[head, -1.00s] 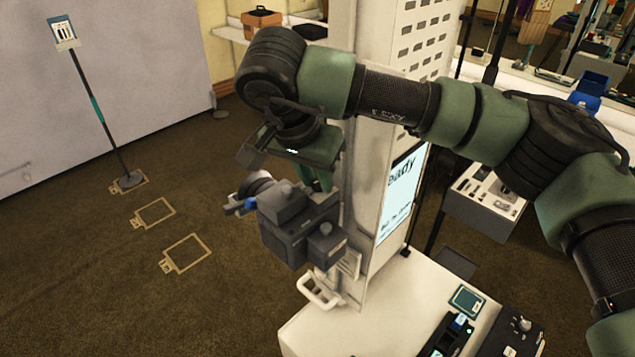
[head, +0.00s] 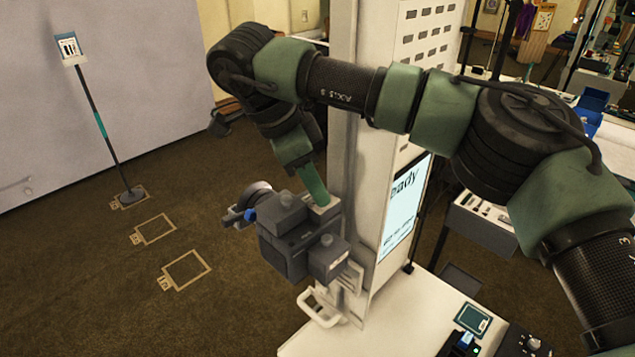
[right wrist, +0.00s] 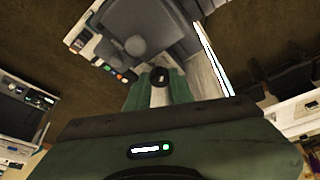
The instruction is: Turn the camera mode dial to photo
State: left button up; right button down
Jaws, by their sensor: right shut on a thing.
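The dark grey camera (head: 290,240) is fixed to the side of a pale upright cabinet, with its round lens part to the left. It also shows upside down or turned in the right wrist view (right wrist: 165,30). My right gripper (head: 322,200) points down at the camera's top near the cabinet. In the right wrist view its green fingers (right wrist: 159,82) are closed around a small black round dial (right wrist: 159,76). The fingers hide the dial in the head view. The photo mark cannot be read. My left gripper is not in view.
The pale cabinet (head: 365,130) with a lit screen (head: 405,205) stands right behind the camera. A white handle (head: 318,310) sits below it. A white table (head: 400,320) lies at the bottom right. The carpet on the left is open, with a thin stand (head: 103,130) and taped outlines.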

jog(key=shift+w+a+r+m, duration=0.1)
jog(key=shift+r+m, duration=0.15)
jog(key=shift+m, duration=0.25)
jog(key=c, duration=1.5)
grip_release()
jog(key=shift+a, duration=0.2)
